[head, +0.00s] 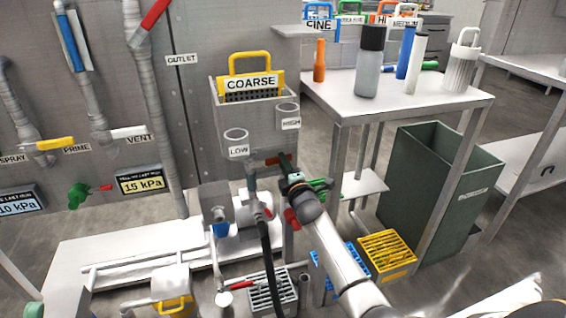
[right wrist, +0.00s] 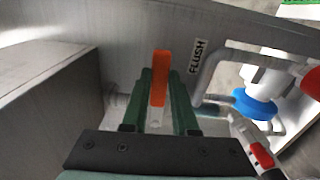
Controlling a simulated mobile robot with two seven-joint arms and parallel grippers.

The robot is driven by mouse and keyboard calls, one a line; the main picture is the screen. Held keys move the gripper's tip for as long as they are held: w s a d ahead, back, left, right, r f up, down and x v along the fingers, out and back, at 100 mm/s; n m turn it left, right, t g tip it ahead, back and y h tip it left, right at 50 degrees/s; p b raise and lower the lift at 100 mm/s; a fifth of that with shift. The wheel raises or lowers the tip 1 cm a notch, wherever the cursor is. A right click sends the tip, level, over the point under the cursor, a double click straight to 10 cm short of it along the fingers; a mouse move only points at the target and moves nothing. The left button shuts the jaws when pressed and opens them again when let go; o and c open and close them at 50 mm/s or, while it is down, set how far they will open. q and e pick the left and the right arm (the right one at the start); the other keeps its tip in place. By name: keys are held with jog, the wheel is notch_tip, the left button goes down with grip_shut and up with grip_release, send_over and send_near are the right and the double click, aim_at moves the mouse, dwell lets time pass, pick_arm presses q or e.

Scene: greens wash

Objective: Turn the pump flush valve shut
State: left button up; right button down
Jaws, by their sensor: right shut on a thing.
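The flush valve's orange-red lever (right wrist: 160,75) stands between my right gripper's dark green fingers (right wrist: 161,98) in the right wrist view. The FLUSH label (right wrist: 198,57) is on the grey metal wall just right of it. In the head view my right gripper (head: 286,163) reaches from the lower right to the side of the grey tank, and a bit of the red lever (head: 271,161) shows at its tip. The gripper is shut on the lever. The valve body is mostly hidden by the fingers. My left gripper is not in view.
The grey tank holds a yellow-handled COARSE basket (head: 250,83). Pipes and a black hose (head: 266,255) run close below the gripper. A table (head: 400,95) with bottles stands to the right, above a dark green bin (head: 430,185) and yellow crate (head: 387,250).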

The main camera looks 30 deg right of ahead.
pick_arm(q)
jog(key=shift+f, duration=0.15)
pick_arm(e)
jog(key=shift+f+m, duration=0.35)
jog(key=shift+m, duration=0.15)
jog(key=c, duration=0.7)
grip_release()
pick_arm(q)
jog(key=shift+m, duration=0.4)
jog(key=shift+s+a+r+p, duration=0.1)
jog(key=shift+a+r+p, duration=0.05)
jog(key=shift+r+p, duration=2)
pick_arm(e)
jog(key=shift+v, duration=6.25)
jog(key=shift+a, duration=0.1)
